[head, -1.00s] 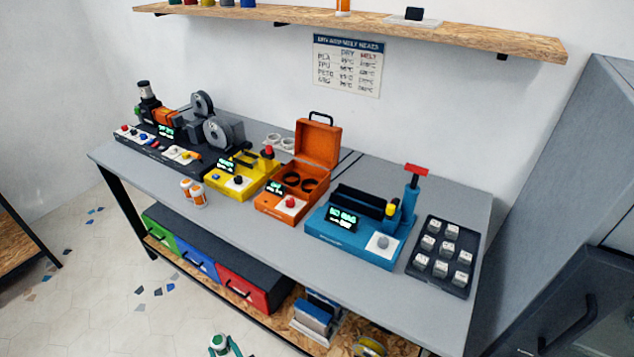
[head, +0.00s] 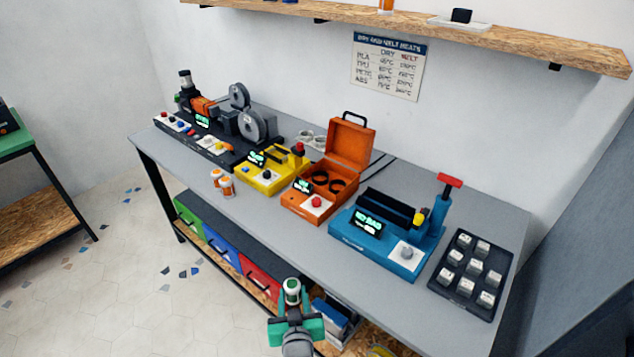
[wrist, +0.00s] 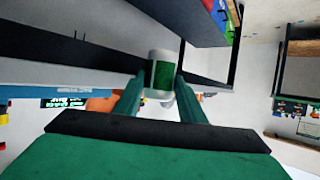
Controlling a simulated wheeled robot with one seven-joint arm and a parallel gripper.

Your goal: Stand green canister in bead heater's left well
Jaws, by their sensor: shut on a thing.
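My gripper (head: 291,298) is shut on the green canister (head: 291,286), a small white cylinder with a green band. In the wrist view the canister (wrist: 161,72) sits between the two green fingers. In the head view it shows in front of the bench, over the lower shelf area, apart from the bench top. The bead heater appears to be the orange box (head: 294,203) with its lid raised, standing mid-bench. Its two dark round wells lie side by side, the left well (head: 320,177) and the right well (head: 336,186); both look empty.
A yellow device (head: 262,182) stands left of the orange box and a blue sealer (head: 380,248) right of it. The raised lid (head: 351,143) is behind the wells. The grey bench top (head: 270,212) is clear in front.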

